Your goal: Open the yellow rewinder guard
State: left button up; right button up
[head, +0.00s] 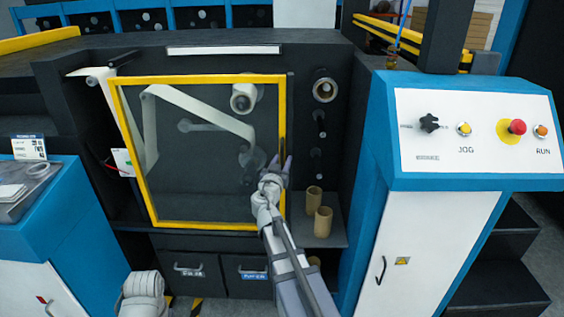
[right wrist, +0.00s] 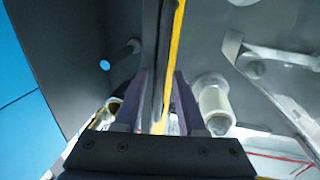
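The yellow rewinder guard (head: 197,226) is a clear panel in a yellow frame on the machine front. It looks closed, lying across the rewinder opening. A dark upright handle bar (right wrist: 152,60) runs along its right edge. My right gripper (head: 281,163) is at that edge, around the lower part of the bar. In the right wrist view its two fingers (right wrist: 160,80) stand apart on either side of the bar and the yellow edge, with gaps showing. Whether a finger touches the bar is not clear. My left gripper is out of view; only a white part of my left arm shows at the bottom.
Cardboard cores (head: 323,221) stand on a shelf right of the guard. A blue and white control cabinet (head: 437,235) with a sloped button panel (head: 475,130) stands to the right. Drawers (head: 190,270) are below the guard. A blue cabinet (head: 45,225) is at left.

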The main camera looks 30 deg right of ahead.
grip_shut()
dwell(1.2)
